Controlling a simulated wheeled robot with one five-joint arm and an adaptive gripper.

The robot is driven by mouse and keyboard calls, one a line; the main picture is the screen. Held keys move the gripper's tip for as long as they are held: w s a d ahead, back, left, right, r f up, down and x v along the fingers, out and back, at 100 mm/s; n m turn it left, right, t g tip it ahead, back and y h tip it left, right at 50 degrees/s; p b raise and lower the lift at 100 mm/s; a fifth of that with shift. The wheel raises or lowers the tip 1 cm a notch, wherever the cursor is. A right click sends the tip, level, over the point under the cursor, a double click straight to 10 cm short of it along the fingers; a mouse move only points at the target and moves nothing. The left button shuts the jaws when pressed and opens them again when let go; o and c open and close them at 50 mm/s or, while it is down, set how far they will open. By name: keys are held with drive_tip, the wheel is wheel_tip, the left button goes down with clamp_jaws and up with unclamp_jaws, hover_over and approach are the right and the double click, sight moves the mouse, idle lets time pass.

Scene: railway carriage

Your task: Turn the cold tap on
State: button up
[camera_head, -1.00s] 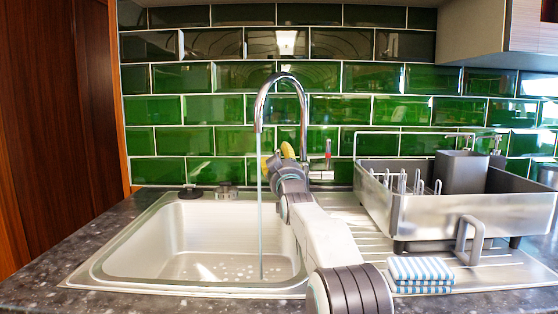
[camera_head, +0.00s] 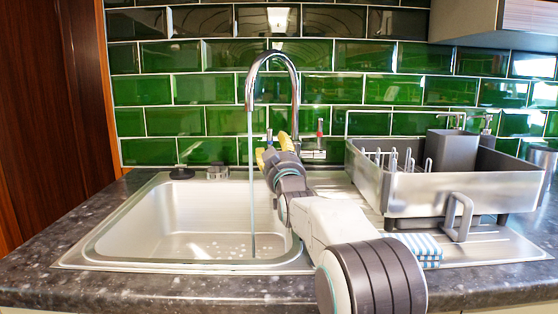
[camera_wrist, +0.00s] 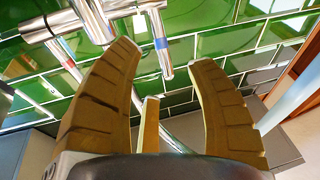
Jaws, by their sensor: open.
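The chrome tap (camera_head: 296,100) stands behind the sink with a tall curved spout, and water (camera_head: 251,190) runs from it into the basin. Its red-marked handle (camera_head: 320,130) stands upright on the right. The blue-marked handle (camera_head: 269,136) is on the left, just above my gripper in the head view. In the wrist view the blue-marked handle (camera_wrist: 161,46) points between the tips of my yellow-brown fingers, with a visible gap on both sides. My gripper (camera_wrist: 166,60) is open and empty. In the head view, my gripper's fingers (camera_head: 268,153) are partly hidden behind the wrist.
The sink basin (camera_head: 190,222) lies left of my arm. A grey dish rack (camera_head: 450,190) stands on the drainer at right, with a striped cloth (camera_head: 425,250) in front. A black plug (camera_head: 181,172) and a small metal item (camera_head: 217,172) sit at the sink's back edge.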

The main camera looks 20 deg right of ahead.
drive_tip(key=shift+v, duration=2.35)
